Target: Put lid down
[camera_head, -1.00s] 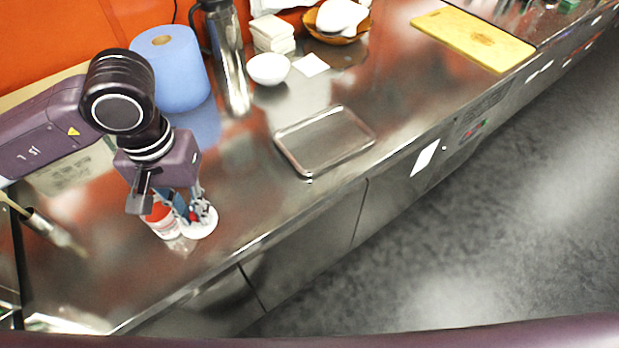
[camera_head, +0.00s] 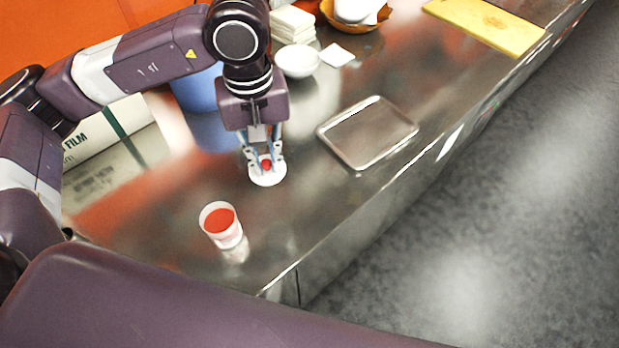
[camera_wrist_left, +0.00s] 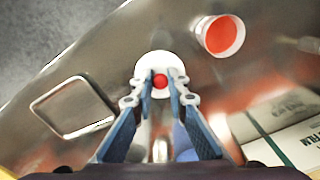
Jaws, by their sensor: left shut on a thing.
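The lid (camera_head: 268,178) is a white disc with a red knob. My left gripper (camera_head: 265,163) is shut on the knob and points down at the counter. In the left wrist view the lid (camera_wrist_left: 160,66) lies between the fingertips (camera_wrist_left: 160,84). I cannot tell whether the lid touches the steel counter or is just above it. A white container with red contents (camera_head: 221,224) stands uncovered to the left and nearer, apart from the lid; it also shows in the left wrist view (camera_wrist_left: 222,36). My right gripper is not in view.
An empty metal tray (camera_head: 329,131) lies right of the gripper. A white bowl (camera_head: 298,62), stacked white napkins (camera_head: 293,24) and a blue roll (camera_head: 196,92) stand behind. A film box (camera_head: 108,135) is at the left. Bare counter surrounds the lid.

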